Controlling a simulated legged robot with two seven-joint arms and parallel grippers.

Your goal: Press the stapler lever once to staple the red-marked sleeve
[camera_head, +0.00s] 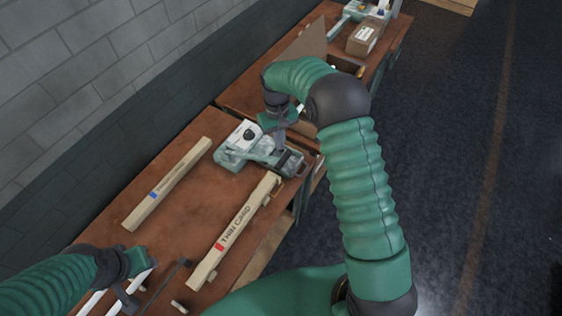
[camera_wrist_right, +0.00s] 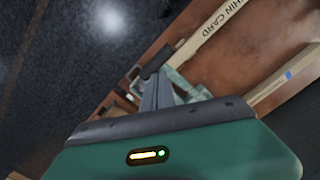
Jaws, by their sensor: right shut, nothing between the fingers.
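The pale green and white stapler (camera_head: 240,152) sits on the brown bench, with a dark lever-like part (camera_head: 291,163) at its right end. The red-marked sleeve (camera_head: 235,231), a long pale strip lettered "THIN CARD", lies with its far end at the stapler; whether it is inside is unclear. It also shows in the right wrist view (camera_wrist_right: 208,30). My right gripper (camera_head: 281,145) is shut and empty, fingers pointing down over the stapler's right part. In the wrist view its grey fingers (camera_wrist_right: 154,92) overlap the stapler; contact is unclear. My left gripper (camera_head: 127,294) is low at left, its opening unclear.
A blue-marked strip (camera_head: 168,182) lies left of the sleeve on the bench (camera_head: 185,215). A cardboard box (camera_head: 365,36) and another green device (camera_head: 350,14) stand farther back. A grey block wall (camera_head: 90,75) borders the bench; dark floor (camera_head: 450,130) is open at right.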

